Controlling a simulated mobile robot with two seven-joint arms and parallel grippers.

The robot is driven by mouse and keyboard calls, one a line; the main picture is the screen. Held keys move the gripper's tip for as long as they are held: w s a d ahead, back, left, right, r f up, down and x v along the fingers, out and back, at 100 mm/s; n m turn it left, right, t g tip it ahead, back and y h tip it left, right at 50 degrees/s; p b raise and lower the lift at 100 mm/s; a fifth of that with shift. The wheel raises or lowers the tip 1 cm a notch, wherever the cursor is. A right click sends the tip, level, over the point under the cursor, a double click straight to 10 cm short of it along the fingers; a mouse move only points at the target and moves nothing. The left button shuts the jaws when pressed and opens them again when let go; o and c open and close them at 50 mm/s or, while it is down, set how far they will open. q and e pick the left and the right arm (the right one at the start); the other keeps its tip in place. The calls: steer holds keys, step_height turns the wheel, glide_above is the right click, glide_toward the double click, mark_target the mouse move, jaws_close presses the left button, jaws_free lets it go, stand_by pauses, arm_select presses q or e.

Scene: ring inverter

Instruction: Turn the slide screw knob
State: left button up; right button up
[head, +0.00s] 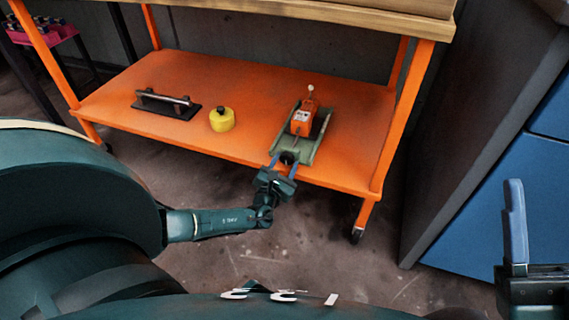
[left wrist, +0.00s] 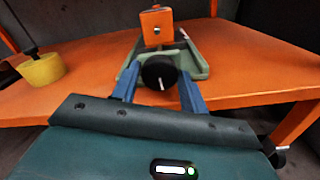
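The slide screw knob is a round black knob (left wrist: 160,74) with a white mark, at the near end of a green slide base (left wrist: 195,68). It also shows as a small dark knob in the head view (head: 288,158). An orange block (left wrist: 157,27) sits on the slide. My left gripper (head: 286,164) is at the shelf's front edge, its two blue fingers spread on either side of the knob. In the left wrist view the fingers stand apart from the knob, with gaps showing. My right gripper (head: 515,225) is at the right edge, only partly visible, with one blue finger pointing up.
The slide rests on an orange cart shelf (head: 250,95). A yellow cylinder (head: 222,120) and a black plate with a bar handle (head: 166,104) lie left of it. A wooden top (head: 330,12) hangs above. A blue cabinet (head: 500,190) stands at the right.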

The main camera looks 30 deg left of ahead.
arm_select(q)
steer(key=o, duration=0.4)
steer(key=shift+c, duration=0.2)
arm_select(e)
steer(key=shift+r, duration=0.1)
arm_select(q)
steer(key=shift+s, duration=0.15)
steer(key=p+v, duration=0.5)
steer(key=v, duration=0.8)
arm_select(e)
step_height(320, 180, down, 6)
steer(key=m+g+h, duration=0.1)
steer(key=m+h, duration=0.4)
steer(key=m, duration=0.1)
steer(key=shift+a+h, duration=0.25)
steer(key=shift+h, duration=0.15)
steer(key=shift+s, duration=0.1)
